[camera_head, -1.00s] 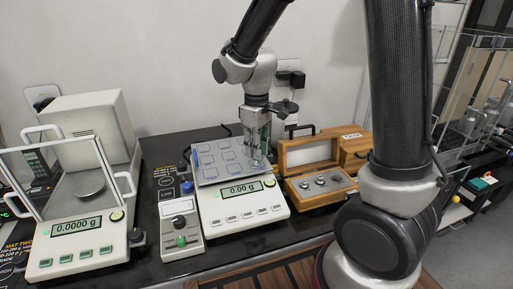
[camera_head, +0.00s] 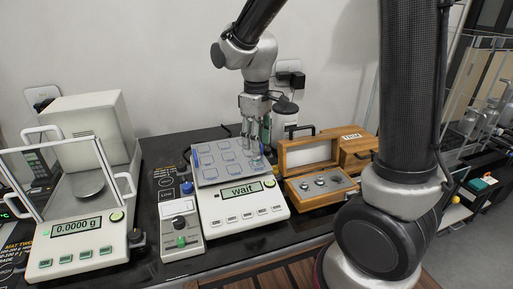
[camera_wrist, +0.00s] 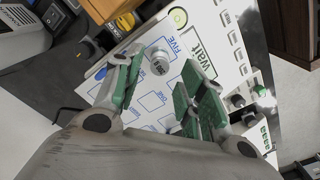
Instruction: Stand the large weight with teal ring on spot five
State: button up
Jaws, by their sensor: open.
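A metal weight (camera_wrist: 160,63) stands upright in the blue square next to the printed FIVE on the balance pan (camera_wrist: 151,91). In the head view the weight (camera_head: 257,164) is near the front right corner of the pan (camera_head: 209,178). I cannot make out its ring colour. My gripper (camera_wrist: 164,59) is open, with its green-padded fingers on either side of the weight and apart from it. In the head view my gripper (camera_head: 254,146) points down just above the weight. The balance display (camera_head: 242,190) reads "wait".
An open wooden case (camera_head: 310,155) with several weights stands right of the balance. A control box (camera_head: 180,225) stands to the left, then another balance (camera_head: 78,235) with a glass shield. A lidded jar (camera_head: 284,115) is behind the case.

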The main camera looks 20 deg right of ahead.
notch_tip(320, 180, up, 9)
jog(key=s+d+r+m+t, duration=0.1)
jog(key=s+d+m+t, duration=0.1)
jog(key=s+d+m, duration=0.2)
jog(key=s+d+r+m+t, duration=0.1)
jog(key=s+d+m+t, duration=0.1)
jog(key=s+d, duration=0.9)
jog(key=s+m, duration=0.1)
jog(key=s, duration=0.3)
jog(key=shift+r+m, duration=0.4)
